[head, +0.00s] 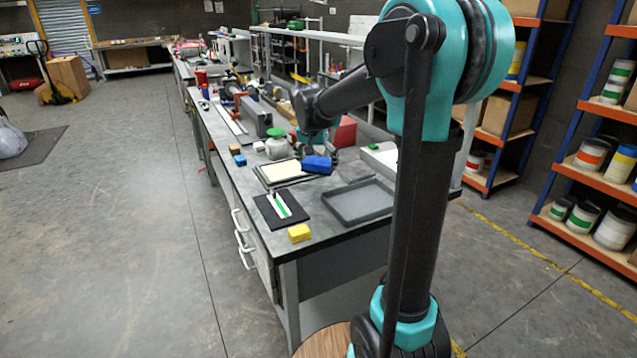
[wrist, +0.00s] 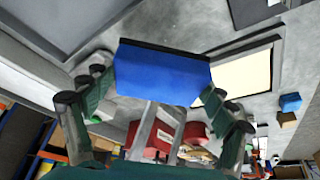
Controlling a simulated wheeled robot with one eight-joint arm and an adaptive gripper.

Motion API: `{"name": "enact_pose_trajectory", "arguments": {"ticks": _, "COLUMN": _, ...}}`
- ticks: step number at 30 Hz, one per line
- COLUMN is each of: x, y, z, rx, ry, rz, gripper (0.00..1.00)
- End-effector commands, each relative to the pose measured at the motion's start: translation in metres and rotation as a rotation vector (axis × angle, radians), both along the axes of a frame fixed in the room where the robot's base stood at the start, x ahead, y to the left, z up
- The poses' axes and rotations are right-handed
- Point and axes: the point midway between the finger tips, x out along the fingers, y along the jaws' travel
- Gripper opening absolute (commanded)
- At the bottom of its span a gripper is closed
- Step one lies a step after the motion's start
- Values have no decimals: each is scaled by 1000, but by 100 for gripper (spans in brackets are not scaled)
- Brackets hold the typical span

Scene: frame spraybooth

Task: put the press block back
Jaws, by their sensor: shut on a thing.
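A large blue block (head: 317,164) with a thin dark layer along one edge, which I take for the press block, is in my gripper. In the wrist view the blue block (wrist: 160,75) sits between the two fingers of my gripper (wrist: 155,92), which is shut on it. The block is over the bench near the right corner of the cream panel in a dark frame (head: 280,172). The panel (wrist: 248,80) also shows beside the block in the wrist view. I cannot tell the exact gap beneath the block.
A grey shallow tray (head: 358,202) lies to the right on the bench. A black plate with a green-and-white strip (head: 280,208) and a yellow block (head: 299,233) are near the front. A small blue block (head: 240,160), brown block (head: 235,149) and green-lidded jar (head: 276,145) stand farther back.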

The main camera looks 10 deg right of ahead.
Motion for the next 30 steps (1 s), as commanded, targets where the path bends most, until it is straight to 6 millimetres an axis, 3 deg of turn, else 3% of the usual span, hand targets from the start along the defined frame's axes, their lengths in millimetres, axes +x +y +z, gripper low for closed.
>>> {"name": "enact_pose_trajectory", "arguments": {"ticks": 3, "x": 0, "y": 0, "z": -22, "rx": 0, "ry": 0, "rz": 0, "gripper": 61}}
{"name": "enact_pose_trajectory", "arguments": {"ticks": 17, "x": 0, "y": 0, "z": -70, "rx": 0, "ry": 0, "rz": 0, "gripper": 61}}
{"name": "enact_pose_trajectory", "arguments": {"ticks": 30, "x": 0, "y": 0, "z": -77, "rx": 0, "ry": 0, "rz": 0, "gripper": 61}}
